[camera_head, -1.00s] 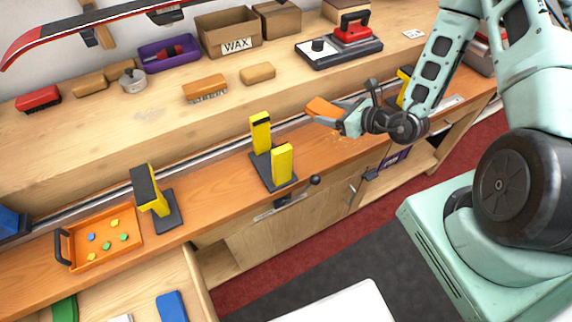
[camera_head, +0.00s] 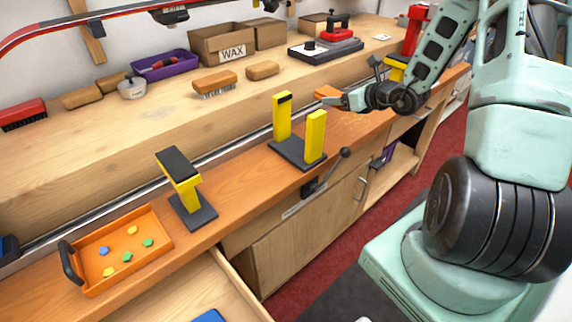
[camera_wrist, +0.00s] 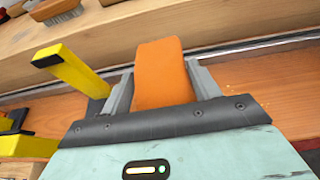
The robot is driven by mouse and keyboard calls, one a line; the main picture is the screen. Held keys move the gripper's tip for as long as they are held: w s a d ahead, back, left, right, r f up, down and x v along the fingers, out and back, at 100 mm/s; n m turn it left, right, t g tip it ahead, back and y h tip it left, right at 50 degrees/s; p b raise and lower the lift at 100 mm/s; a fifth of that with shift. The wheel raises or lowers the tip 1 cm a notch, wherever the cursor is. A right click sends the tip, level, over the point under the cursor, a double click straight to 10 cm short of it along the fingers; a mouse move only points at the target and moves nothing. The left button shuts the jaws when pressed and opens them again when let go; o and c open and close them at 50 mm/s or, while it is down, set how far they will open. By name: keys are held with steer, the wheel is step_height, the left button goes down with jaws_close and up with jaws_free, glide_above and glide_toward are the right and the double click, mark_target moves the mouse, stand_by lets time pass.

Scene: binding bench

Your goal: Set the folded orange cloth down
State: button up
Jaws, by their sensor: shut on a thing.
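The folded orange cloth (camera_wrist: 161,75) is held between the two fingers of my gripper (camera_wrist: 160,88) in the wrist view. It sticks out past the fingertips. In the head view the cloth (camera_head: 326,92) shows at the tip of my gripper (camera_head: 340,98), over the orange-brown lower bench (camera_head: 352,130), right of the yellow posts. The gripper is shut on the cloth. I cannot tell how far the cloth is above the bench.
Yellow vise posts (camera_head: 315,135) stand left of my gripper, with another yellow stand (camera_head: 185,185) further left. An orange tray (camera_head: 150,262) with small coloured pieces lies at the lower left. Brushes (camera_head: 213,82) and a wax box (camera_head: 222,45) stand on the upper shelf. Bare bench lies between the posts and gripper.

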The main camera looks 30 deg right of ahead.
mark_target(335, 132)
steer(key=shift+s+f, duration=0.1)
steer(key=shift+f, duration=0.15)
step_height(335, 132, down, 9)
steer(key=shift+f, duration=0.2)
steer(key=shift+f, duration=0.1)
steer(key=o, duration=1)
steer(key=shift+c, duration=0.2)
